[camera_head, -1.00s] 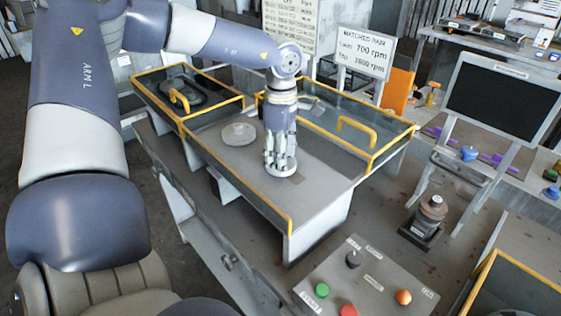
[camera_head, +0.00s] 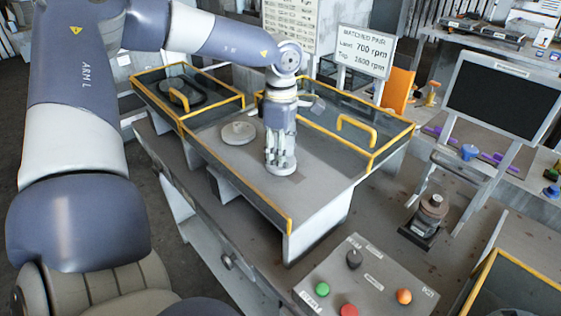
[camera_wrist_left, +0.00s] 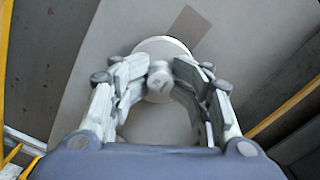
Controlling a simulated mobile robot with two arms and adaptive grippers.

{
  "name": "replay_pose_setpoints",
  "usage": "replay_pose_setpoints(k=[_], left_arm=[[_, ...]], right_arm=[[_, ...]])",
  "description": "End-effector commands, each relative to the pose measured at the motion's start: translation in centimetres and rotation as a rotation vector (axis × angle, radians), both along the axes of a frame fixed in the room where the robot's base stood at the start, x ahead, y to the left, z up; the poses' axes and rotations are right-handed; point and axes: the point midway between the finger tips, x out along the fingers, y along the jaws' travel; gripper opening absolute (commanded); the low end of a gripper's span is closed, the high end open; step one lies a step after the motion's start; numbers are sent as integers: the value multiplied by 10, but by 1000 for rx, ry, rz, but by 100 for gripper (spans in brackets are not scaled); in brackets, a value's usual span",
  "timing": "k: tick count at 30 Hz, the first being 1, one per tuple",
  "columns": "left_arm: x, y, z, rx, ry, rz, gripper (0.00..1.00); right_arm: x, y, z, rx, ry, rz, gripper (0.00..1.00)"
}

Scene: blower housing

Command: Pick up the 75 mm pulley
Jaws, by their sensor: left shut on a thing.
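My left gripper (camera_head: 281,166) points straight down at the grey table top. In the left wrist view its fingers are closed in on both sides of a small round hub (camera_wrist_left: 160,84). This hub belongs to a pale round pulley (camera_wrist_left: 165,45), whose far rim shows beyond the fingers. In the head view the fingers mostly hide this pulley. I cannot read its size, nor tell whether it is clear of the table. A second pale grey disc with a raised hub (camera_head: 238,132) lies flat on the table to the left of the gripper. My right gripper is not in view.
A control box with coloured buttons (camera_head: 366,280) is in front right. A dark motor-like part (camera_head: 428,220) and a black screen (camera_head: 505,98) stand right.

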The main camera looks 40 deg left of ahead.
Motion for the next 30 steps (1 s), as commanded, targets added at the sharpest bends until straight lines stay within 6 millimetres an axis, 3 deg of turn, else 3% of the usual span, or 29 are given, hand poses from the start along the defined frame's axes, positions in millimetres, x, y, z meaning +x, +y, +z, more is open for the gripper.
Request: replay_pose_setpoints(k=[1, 13, 16, 18, 30], left_arm=[[-5, 2, -8, 0, 17, 2, 20], [-4, 2, -1, 3, 13, 3, 20], [-3, 2, 5, 3, 11, 3, 12], [-3, 3, 9, 3, 9, 3, 1], [-1, 2, 28, 3, 5, 3, 0]], right_arm=[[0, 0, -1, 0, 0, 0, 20], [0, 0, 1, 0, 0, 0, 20], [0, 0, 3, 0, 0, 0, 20], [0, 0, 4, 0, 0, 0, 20], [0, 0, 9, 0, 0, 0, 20]])
